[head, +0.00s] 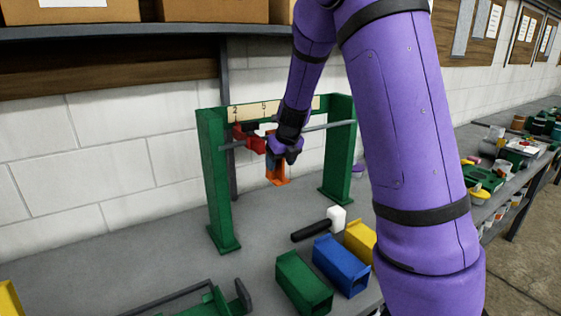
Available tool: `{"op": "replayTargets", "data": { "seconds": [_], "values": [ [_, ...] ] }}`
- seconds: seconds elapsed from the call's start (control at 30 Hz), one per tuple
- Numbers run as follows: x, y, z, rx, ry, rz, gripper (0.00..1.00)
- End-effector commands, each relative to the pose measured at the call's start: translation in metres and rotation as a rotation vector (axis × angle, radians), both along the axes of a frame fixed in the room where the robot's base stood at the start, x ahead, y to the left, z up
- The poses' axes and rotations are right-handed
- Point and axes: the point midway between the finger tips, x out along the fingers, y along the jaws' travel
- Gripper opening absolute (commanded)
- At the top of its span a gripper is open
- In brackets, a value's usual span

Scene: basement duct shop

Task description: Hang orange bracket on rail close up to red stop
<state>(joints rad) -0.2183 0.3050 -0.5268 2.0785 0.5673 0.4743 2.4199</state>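The orange bracket (277,174) is upright below my gripper (284,154), in front of the wall and above the bench. Its upper part is hidden behind the purple fingers. The fingers overlap the bracket's top, but their gap is not visible, so I cannot tell whether they grip it. The grey rail (326,127) runs between two green posts. The red stop (250,141) is on the rail just left of my gripper. Whether the bracket's hook sits on the rail is hidden, and any gap to the stop is hard to judge.
A green frame (213,185) carries the rail and a numbered strip (243,112). On the grey bench are green (304,284), blue (341,265) and yellow (360,240) blocks and a black-handled mallet (335,217). A green fixture (213,303) stands at front left.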

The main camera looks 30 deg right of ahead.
Motion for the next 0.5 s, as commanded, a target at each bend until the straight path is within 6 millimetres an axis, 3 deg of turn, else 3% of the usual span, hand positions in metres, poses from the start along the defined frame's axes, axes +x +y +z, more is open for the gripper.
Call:
{"op": "replayTargets", "data": {
  "seconds": [0.03,0.1,0.37,0.5],
  "values": [
    [0.000,0.000,0.000,0.000,0.000,0.000,0.74],
    [0.000,0.000,0.000,0.000,0.000,0.000,0.83],
    [0.000,0.000,0.001,0.000,0.000,0.000,0.83],
    [-0.004,0.001,0.010,0.001,-0.002,0.004,0.83]
  ]
}}
